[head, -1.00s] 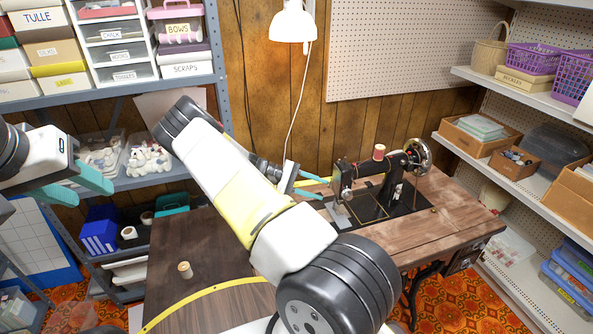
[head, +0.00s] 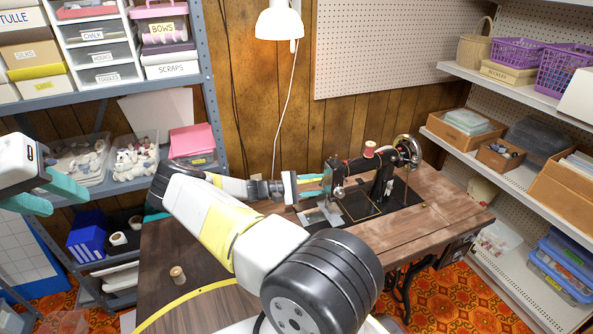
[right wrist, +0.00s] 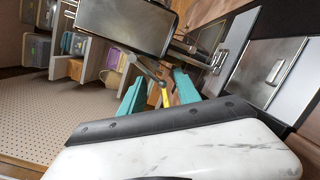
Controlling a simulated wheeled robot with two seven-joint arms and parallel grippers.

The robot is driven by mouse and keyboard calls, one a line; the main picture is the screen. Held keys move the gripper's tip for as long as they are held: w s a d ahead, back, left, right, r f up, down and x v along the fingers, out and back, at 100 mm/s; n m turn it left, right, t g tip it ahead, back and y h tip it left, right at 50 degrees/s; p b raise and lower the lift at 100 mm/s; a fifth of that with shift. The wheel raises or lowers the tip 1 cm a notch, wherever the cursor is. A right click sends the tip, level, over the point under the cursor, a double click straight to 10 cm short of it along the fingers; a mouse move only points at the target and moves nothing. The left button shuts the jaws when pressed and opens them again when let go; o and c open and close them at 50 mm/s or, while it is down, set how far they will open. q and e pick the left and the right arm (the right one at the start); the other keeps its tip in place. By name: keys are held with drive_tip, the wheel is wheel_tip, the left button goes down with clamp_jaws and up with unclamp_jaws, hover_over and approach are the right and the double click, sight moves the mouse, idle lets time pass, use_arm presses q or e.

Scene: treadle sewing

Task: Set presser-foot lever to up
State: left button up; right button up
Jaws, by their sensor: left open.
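The black sewing machine (head: 382,180) stands on the wooden table, its needle end toward my right gripper (head: 326,184). In the right wrist view the machine's end is a metal-faced block (right wrist: 135,22). A slim grey lever with a yellow end, which looks like the presser-foot lever (right wrist: 151,75), shows below it. My right gripper (right wrist: 160,100) is open, its teal fingers on either side of the lever's yellow end. I cannot tell whether either finger touches it. My left gripper (head: 68,204) is open and empty at the far left, away from the machine.
The wooden table (head: 430,214) carries the machine, with a thread spool (head: 177,274) near its left front. A white lamp (head: 279,26) hangs above. Shelves with boxes and bins stand at left and right. My right arm crosses the middle of the view.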

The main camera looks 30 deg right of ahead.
drive_tip(key=shift+s+d, duration=0.1)
drive_tip(key=shift+d, duration=0.2)
clamp_jaws()
